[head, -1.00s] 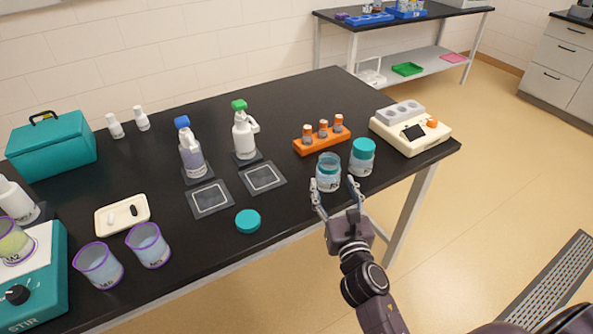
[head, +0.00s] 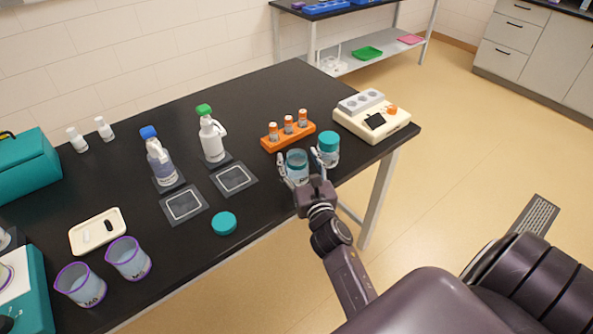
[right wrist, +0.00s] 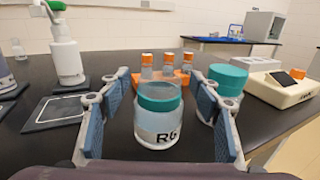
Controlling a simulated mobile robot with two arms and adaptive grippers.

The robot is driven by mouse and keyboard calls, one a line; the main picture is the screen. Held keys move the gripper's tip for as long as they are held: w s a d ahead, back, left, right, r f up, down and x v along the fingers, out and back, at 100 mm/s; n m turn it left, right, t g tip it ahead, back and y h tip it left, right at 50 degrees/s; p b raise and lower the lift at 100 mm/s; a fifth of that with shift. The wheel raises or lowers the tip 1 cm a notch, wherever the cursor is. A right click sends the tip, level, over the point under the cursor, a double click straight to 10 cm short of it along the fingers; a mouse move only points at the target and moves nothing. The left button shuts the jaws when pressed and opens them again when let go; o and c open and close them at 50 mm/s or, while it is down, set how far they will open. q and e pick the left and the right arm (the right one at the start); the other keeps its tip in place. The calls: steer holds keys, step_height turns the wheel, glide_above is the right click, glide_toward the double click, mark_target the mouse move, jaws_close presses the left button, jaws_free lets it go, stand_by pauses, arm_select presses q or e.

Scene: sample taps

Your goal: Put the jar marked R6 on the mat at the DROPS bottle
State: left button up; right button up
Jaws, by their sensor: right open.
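The jar marked R6 (right wrist: 158,122) is a clear jar with bluish contents and a teal band at its top. It stands upright on the black bench, and it also shows in the head view (head: 297,167). My right gripper (right wrist: 161,88) is open, with its fingers on either side of the jar and gaps visible. Two dark mats with pale outlines, one on the left (head: 184,204) and one on the right (head: 233,179), lie before a blue-topped bottle (head: 161,164) and a green-topped bottle (head: 212,140). I cannot read the bottles' labels. My left gripper is out of view.
A teal-lidded jar (head: 328,150) stands close to the right finger. An orange rack (head: 270,143) and a cream device (head: 388,131) stand behind. A loose teal lid (head: 223,223) lies near the front edge. Two beakers and a tray (head: 97,232) are at left.

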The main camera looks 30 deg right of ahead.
steer(key=shift+c, duration=0.4)
jaws_close()
steer(key=shift+r, duration=0.15)
